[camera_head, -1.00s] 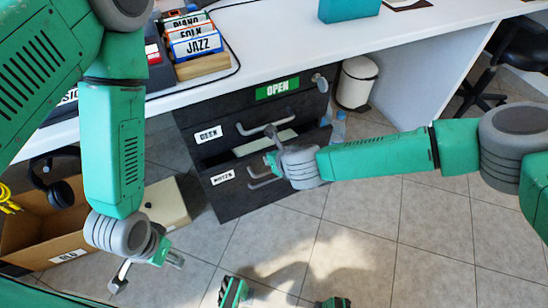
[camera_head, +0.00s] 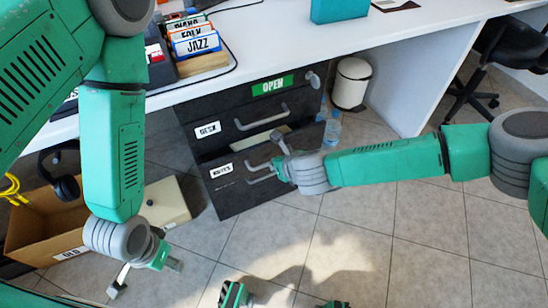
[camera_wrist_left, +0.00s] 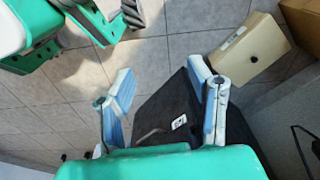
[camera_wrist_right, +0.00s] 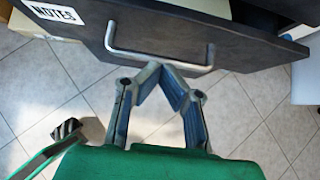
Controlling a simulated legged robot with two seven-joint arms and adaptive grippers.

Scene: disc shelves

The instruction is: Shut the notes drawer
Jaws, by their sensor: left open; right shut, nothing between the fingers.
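The notes drawer (camera_head: 238,182) is the lower drawer of the dark unit under the desk. It stands partly open, with a pale strip of its contents (camera_head: 262,140) above its front. Its label and metal handle (camera_wrist_right: 160,58) show in the right wrist view. My right gripper (camera_head: 281,163) is shut and empty in front of this drawer; its fingertips (camera_wrist_right: 160,68) are at the handle bar, and I cannot tell whether they touch it. My left gripper (camera_head: 147,278) is open and empty, low over the floor at left, well away from the drawer; its spread fingers (camera_wrist_left: 162,95) show in the left wrist view.
The upper drawer (camera_head: 225,122), labelled DESK, looks closed. A bottle (camera_head: 332,129) and a white bin (camera_head: 351,84) stand right of the unit. A cardboard box (camera_head: 40,232) and a beige box (camera_head: 165,203) lie at left. The tiled floor in front is mostly clear.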

